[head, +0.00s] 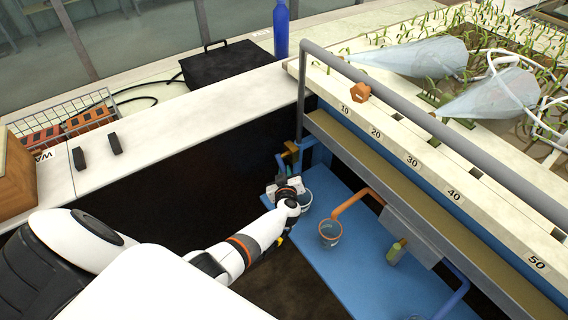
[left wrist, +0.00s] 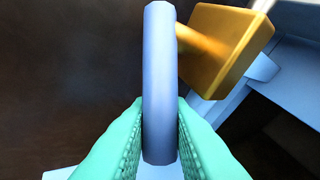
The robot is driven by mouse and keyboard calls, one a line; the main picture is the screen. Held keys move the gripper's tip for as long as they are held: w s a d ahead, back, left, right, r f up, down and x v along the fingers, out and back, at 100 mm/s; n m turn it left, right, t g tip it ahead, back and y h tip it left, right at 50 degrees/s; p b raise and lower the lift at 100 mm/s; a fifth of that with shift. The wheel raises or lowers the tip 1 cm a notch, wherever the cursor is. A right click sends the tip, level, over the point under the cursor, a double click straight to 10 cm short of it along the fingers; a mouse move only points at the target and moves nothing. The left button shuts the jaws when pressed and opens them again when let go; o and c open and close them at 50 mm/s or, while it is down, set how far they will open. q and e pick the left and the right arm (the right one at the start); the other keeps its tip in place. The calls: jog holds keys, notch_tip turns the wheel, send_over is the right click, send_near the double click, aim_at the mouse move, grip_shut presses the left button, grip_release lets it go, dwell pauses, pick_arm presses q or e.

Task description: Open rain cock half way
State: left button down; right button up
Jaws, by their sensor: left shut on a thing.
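A brass cock (head: 291,152) sits on the grey upright pipe at the near left corner of the flume; I take it for the rain cock. In the left wrist view its square brass body (left wrist: 225,50) and stem show behind a flat blue-grey handle (left wrist: 160,60), seen edge-on. The handle stands upright in that picture. My left gripper (head: 284,181) is at the cock, and its green fingers (left wrist: 160,120) are shut on the handle from both sides. How far the cock is turned cannot be told. My right gripper is not in view.
A grey rail (head: 430,145) runs above the numbered flume edge. A black case (head: 230,62) and a blue bottle (head: 281,30) stand on the pale bench behind.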

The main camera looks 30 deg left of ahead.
pick_arm(q)
jog(key=shift+w+a+r, duration=0.1)
jog(key=shift+w+r, duration=0.05)
jog(key=shift+r, duration=0.1)
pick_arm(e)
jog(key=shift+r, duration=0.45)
pick_arm(q)
jog(key=c, duration=1.3)
grip_release()
jog(key=shift+f, duration=0.1)
jog(key=shift+p+v, duration=1.75)
jog(key=shift+v, duration=4.4)
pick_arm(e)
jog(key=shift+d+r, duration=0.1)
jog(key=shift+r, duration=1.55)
pick_arm(q)
jog(key=shift+a, duration=0.15)
